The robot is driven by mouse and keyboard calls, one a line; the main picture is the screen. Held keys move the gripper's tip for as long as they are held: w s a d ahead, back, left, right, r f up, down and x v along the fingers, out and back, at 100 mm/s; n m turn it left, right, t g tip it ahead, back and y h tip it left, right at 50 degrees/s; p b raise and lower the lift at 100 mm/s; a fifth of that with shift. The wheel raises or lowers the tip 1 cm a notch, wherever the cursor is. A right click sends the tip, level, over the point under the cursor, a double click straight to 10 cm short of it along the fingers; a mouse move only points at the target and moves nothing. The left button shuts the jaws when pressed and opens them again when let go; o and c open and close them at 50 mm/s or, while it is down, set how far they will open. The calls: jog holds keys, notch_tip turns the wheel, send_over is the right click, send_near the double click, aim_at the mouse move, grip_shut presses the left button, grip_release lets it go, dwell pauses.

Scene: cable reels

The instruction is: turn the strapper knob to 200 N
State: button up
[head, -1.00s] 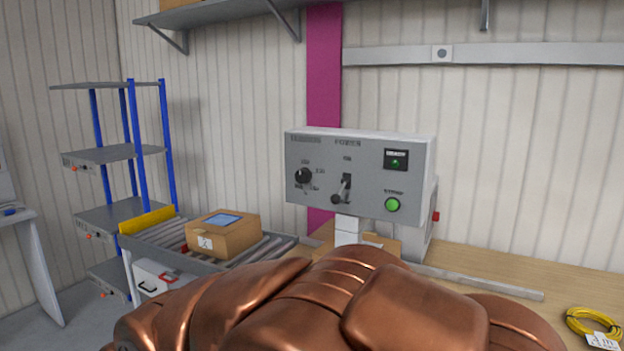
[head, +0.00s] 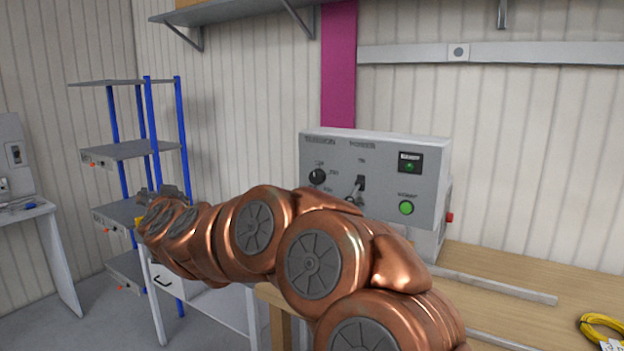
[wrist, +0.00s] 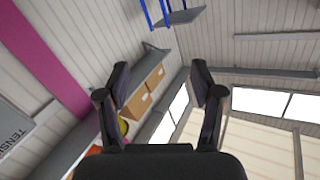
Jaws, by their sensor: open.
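The strapper (head: 380,165) is a grey control box on the bench. Its black tension knob (head: 317,176) is on the left of the front panel, with small dial marks around it; the setting is too small to read for sure. In the wrist view the strapper panel's edge with the word TENSION (wrist: 14,138) shows at the far left, and the knob is out of that view. My gripper (wrist: 160,72) is open and empty, its two black fingers apart. In the head view my arm reaches left across the strapper's lower front, the gripper end well left of the knob.
Right of the knob are a power switch (head: 359,186) and a green button (head: 406,208). A blue-posted shelf rack (head: 151,125) stands at the left. A yellow cable coil (head: 600,326) lies on the bench (head: 520,262). A wall shelf with boxes (wrist: 145,95) shows in the wrist view.

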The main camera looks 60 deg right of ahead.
jog(key=s+d+r+m+g+h, duration=0.1)
jog(key=s+d+m+h, duration=0.15)
jog(key=d, duration=0.45)
jog(key=m+g+h+p, duration=0.1)
jog(key=m+g+h, duration=0.75)
jog(key=g, duration=0.45)
send_near(314, 179)
jog(key=d, duration=0.1)
jog(key=shift+y, duration=0.4)
jog(key=d, duration=0.2)
jog(key=d+p, duration=0.1)
jog(key=d, duration=0.1)
jog(key=d+r, duration=0.1)
jog(key=d, duration=0.1)
jog(key=shift+w+d+p, duration=0.2)
jog(key=shift+d+p, duration=0.05)
jog(key=shift+p, duration=0.1)
jog(key=shift+w+d+f, duration=0.1)
jog(key=shift+d, duration=0.45)
jog(key=c, duration=1.1)
